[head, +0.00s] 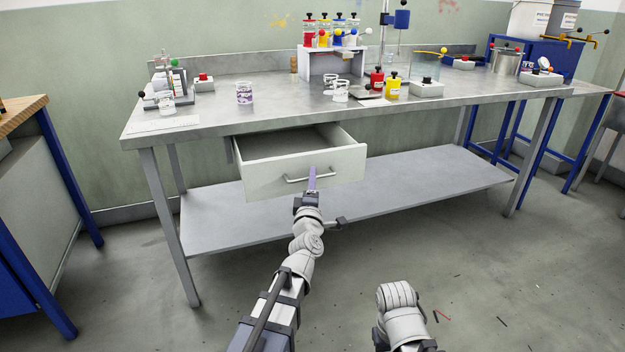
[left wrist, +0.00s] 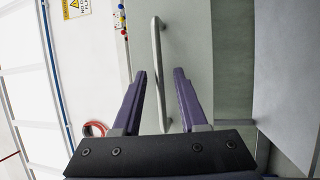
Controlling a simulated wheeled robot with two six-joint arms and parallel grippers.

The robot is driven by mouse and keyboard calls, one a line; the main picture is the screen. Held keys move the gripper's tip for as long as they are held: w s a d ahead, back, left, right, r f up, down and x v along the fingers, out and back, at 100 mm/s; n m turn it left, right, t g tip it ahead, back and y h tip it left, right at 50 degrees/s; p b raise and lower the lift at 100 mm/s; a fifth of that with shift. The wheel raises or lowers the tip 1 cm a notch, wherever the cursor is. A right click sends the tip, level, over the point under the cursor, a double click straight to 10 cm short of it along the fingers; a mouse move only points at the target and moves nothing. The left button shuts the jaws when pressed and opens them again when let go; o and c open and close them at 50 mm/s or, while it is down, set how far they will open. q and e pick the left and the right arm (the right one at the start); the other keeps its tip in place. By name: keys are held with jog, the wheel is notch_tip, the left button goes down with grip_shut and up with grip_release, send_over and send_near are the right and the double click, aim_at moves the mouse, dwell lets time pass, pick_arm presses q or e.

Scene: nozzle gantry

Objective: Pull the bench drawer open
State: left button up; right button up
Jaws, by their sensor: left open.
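The bench drawer (head: 262,178) is grey-white and stands pulled out from under the left part of the steel bench, its empty-looking inside partly visible. Its metal bar handle (head: 293,180) is on the front face. My left gripper (head: 312,172) is at the right part of the handle. In the left wrist view the handle (left wrist: 156,45) runs between the two purple fingers of the open left gripper (left wrist: 160,74), with gaps on both sides. My right arm shows at the bottom of the head view; its gripper is out of the picture.
The steel bench (head: 215,122) carries a cup (head: 244,93), a rack with coloured bottles and switch boxes. A lower shelf (head: 410,190) lies below the drawer. The floor in front is open. A wood-topped table (head: 20,112) stands at left.

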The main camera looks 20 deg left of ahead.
pick_arm(q)
jog(key=b+v, duration=0.1)
jog(key=v, duration=0.5)
jog(key=shift+s, duration=0.25)
jog(key=shift+d+f, duration=0.1)
jog(key=shift+d, duration=0.05)
